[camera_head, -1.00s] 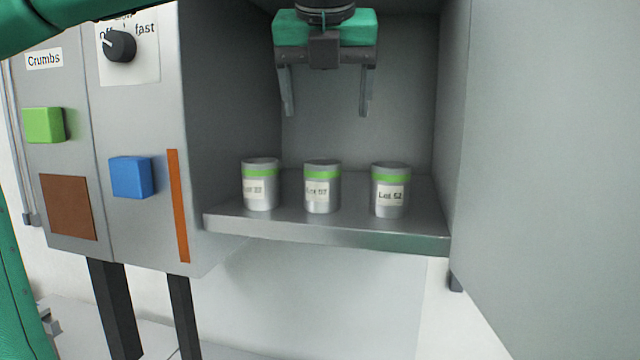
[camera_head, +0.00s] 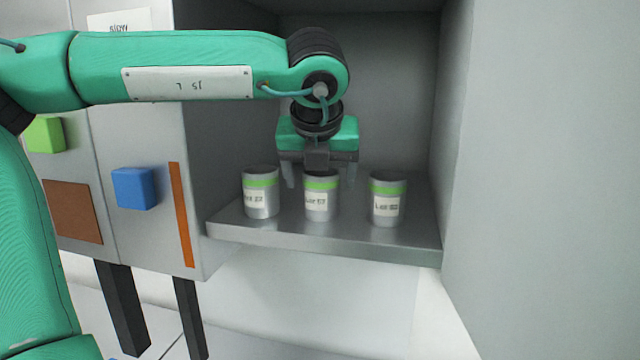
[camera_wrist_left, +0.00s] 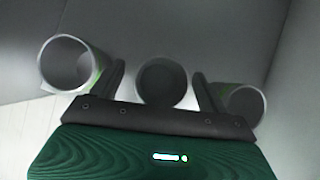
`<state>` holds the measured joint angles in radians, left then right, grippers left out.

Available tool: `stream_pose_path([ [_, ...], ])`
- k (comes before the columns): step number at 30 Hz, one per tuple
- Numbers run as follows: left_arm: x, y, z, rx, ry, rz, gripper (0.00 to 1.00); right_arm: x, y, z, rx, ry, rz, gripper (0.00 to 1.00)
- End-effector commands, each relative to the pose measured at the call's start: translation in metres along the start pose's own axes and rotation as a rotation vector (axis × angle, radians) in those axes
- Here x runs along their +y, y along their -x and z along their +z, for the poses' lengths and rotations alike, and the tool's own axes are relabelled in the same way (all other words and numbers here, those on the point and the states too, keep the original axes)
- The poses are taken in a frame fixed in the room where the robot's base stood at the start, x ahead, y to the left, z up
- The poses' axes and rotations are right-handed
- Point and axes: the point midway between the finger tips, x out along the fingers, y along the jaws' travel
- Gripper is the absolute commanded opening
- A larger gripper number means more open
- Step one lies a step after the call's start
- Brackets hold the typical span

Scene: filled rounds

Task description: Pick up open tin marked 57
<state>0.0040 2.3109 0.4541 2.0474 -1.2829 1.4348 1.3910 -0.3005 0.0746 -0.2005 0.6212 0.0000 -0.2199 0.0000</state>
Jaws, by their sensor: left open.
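The tin whose label reads Lot 57 (camera_head: 321,203) is grey with a green band and stands upright in the middle of a row of three on the metal shelf (camera_head: 400,245). My left gripper (camera_head: 318,180) is open above it, pointing down, with its fingers at either side of the tin's upper part. In the left wrist view the middle tin (camera_wrist_left: 161,84) shows its round open top and dark inside, between the spread fingers (camera_wrist_left: 160,85). I cannot tell whether the fingers touch it. My right gripper is not in view.
A similar tin (camera_head: 261,205) stands left, its label hard to read. Another (camera_head: 388,210), apparently Lot 52, stands right. Both are close to the fingers. Cabinet walls (camera_head: 225,90) enclose the shelf. A panel with a blue button (camera_head: 134,188) is at left.

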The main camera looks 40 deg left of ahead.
Motion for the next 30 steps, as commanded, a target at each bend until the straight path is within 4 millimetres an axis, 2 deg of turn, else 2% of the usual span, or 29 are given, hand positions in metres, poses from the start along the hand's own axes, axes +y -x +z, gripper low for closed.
stream_pose_path([
  [1, 0.0001, -0.0022, 0.0007, 0.002, -0.001, 0.000, 0.78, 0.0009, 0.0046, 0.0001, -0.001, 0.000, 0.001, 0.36],
  [10, -0.0002, -0.0077, -0.0007, -0.001, -0.001, 0.000, 0.78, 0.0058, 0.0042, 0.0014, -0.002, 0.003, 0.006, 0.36],
  [11, -0.0002, -0.0076, -0.0007, -0.001, -0.001, 0.000, 0.74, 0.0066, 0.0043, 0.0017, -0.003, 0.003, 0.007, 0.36],
  [18, -0.0001, -0.0075, -0.0005, -0.001, -0.001, 0.000, 0.29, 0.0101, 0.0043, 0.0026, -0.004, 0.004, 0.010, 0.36],
  [30, 0.0000, -0.0069, -0.0008, -0.001, 0.001, 0.000, 0.29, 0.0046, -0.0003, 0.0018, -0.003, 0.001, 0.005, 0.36],
])
